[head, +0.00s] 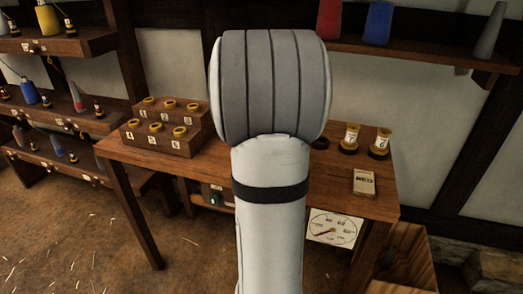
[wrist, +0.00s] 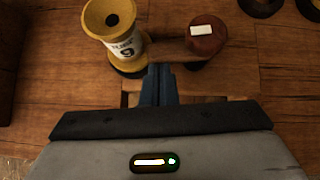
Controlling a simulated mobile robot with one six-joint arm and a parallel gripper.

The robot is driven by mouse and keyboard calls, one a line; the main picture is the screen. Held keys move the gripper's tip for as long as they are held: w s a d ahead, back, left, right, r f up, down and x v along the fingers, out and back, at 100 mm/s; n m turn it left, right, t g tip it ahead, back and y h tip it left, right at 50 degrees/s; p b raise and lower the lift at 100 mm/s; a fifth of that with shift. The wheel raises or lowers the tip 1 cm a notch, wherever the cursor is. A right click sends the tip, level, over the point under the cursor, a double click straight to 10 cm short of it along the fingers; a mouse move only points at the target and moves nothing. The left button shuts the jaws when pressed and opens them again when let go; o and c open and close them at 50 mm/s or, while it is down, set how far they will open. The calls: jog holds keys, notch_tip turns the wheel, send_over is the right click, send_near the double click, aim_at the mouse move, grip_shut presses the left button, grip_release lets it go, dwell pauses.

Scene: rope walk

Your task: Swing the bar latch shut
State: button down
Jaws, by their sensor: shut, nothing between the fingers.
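In the wrist view my gripper (wrist: 160,72) points down at the wooden bench top, its dark blue fingers shut together with nothing between them. A short brown wooden bar (wrist: 178,47), which looks like the bar latch, lies just beyond the fingertips. Its right end meets a round reddish-brown piece (wrist: 206,45) with a white tag on top. Whether the fingertips touch the bar, I cannot tell. Pale wooden edges show around the fingers, partly hidden by my gripper. In the head view my arm hides the latch and the gripper.
A yellow-ended spool marked 9 (wrist: 118,35) stands close left of the fingers. Dark rings lie at upper right in the wrist view. In the head view, a numbered spool rack (head: 168,132), two spools (head: 350,137) and a small labelled block (head: 364,183) stand on the bench (head: 345,200).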

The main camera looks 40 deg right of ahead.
jog(key=shift+w+d, duration=0.1)
jog(key=shift+d, duration=0.25)
dwell(0.5)
jog(key=shift+a, duration=0.2)
jog(key=a+f+p+v, duration=0.1)
jog(key=p+v, duration=0.3)
jog(key=v, duration=0.8)
jog(key=shift+s+a+f, duration=0.15)
jog(key=shift+s+a, duration=0.2)
jog(key=shift+a, duration=0.3)
